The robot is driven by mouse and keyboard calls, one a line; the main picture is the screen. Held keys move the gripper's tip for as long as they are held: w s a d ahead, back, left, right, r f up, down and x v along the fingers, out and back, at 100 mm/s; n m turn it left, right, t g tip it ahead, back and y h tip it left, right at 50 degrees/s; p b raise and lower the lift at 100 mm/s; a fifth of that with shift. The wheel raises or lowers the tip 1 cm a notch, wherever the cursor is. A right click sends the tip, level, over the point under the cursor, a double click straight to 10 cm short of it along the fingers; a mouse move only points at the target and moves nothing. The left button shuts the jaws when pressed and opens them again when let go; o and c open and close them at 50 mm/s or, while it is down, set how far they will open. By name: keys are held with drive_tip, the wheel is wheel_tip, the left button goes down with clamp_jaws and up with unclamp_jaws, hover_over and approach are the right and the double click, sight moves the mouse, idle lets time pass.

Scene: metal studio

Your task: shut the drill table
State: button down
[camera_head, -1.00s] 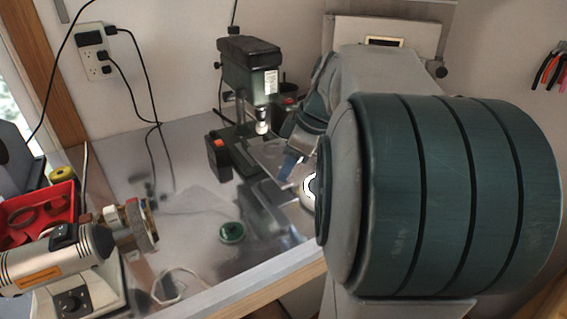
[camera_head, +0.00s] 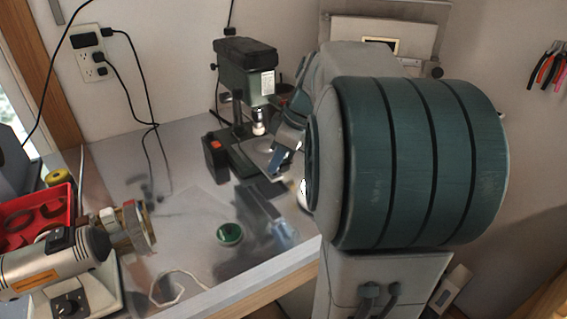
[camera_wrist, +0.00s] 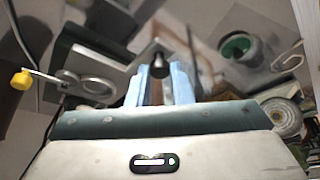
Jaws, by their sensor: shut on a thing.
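The green drill press (camera_head: 246,68) stands at the back of the bench. Its grey drill table (camera_head: 259,148) is under the chuck, partly hidden by my arm. My gripper (camera_head: 275,163) is beside the table, its blue fingers pointing down. In the wrist view my gripper (camera_wrist: 160,80) has its blue fingers close around a dark, round-ended knob (camera_wrist: 158,66). Whether that knob joins the drill table is not clear. A flat metal part with a round opening (camera_wrist: 88,85) lies left of the fingers. A yellow knob on a thin rod (camera_wrist: 21,80) is farther left.
A green bowl (camera_head: 230,234) sits on the bench (camera_head: 190,225). A grey machine (camera_head: 60,258) and a red tray (camera_head: 40,212) are at the left. A pale cord (camera_head: 175,283) lies near the front edge. The bench's middle left is mostly clear.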

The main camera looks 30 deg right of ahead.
drive_tip(key=shift+w, duration=0.15)
drive_tip(key=c, duration=1.3)
unclamp_jaws()
drive_tip(key=shift+r, duration=0.15)
drive_tip(key=p+v, duration=0.1)
drive_tip(key=v, duration=1.2)
drive_tip(key=shift+d+r, duration=0.2)
drive_tip(key=shift+r, duration=0.05)
